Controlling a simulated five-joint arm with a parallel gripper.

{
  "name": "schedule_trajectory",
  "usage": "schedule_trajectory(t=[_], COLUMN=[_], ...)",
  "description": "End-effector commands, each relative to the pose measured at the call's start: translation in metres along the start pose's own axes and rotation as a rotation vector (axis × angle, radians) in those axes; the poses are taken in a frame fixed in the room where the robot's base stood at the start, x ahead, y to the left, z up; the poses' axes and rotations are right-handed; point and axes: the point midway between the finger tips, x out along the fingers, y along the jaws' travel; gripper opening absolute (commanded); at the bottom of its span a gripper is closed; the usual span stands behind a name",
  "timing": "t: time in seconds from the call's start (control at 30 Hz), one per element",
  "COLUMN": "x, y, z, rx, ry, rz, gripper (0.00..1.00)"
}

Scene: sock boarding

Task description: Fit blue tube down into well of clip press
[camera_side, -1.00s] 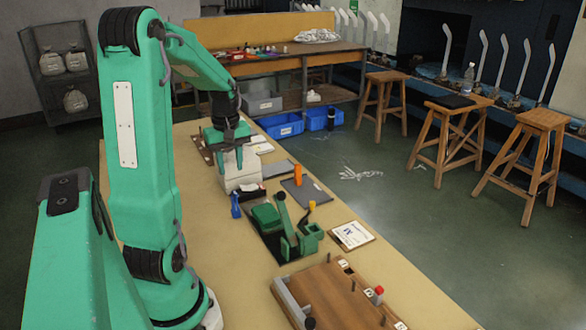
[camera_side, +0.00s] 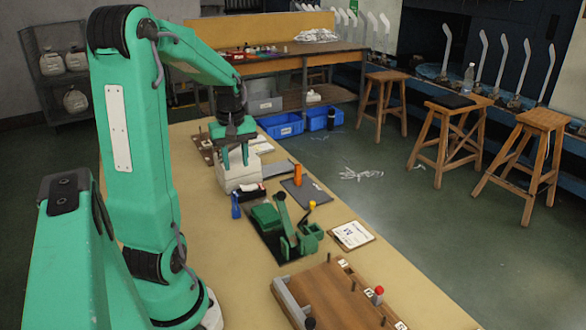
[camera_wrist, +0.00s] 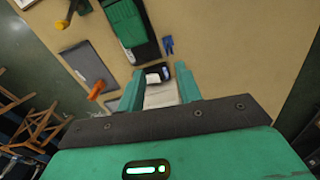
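A small upright blue piece (camera_side: 236,205), which I take for the blue tube, stands on the table left of the press. It also shows in the wrist view (camera_wrist: 168,46); its exact shape is too small to tell. The green clip press (camera_side: 289,238) stands on a dark base, with a raised lever; part of it shows at the top of the wrist view (camera_wrist: 124,22). I cannot make out the well's opening.
A white card (camera_side: 351,235) and a wooden board (camera_side: 335,295) with pegs lie toward the front. Bare tabletop is at the front left.

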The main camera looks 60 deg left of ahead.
Motion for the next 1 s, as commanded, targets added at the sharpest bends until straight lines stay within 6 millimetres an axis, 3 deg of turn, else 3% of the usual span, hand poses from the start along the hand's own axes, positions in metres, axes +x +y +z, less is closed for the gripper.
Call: schedule_trajectory(t=[0.3, 0.47, 0.8, 1.0], x=[-0.039, -0.055, -0.077, -0.081], y=[0.034, 0.042, 0.032, 0.018], z=[0.080, 0.128, 0.219, 0.254], rx=[0.397, 0.633, 1.119, 1.339], ry=[0.098, 0.154, 0.277, 0.338], rz=[0.086, 0.139, 0.267, 0.334], gripper=[0.35, 0.35, 0.35, 0.35])
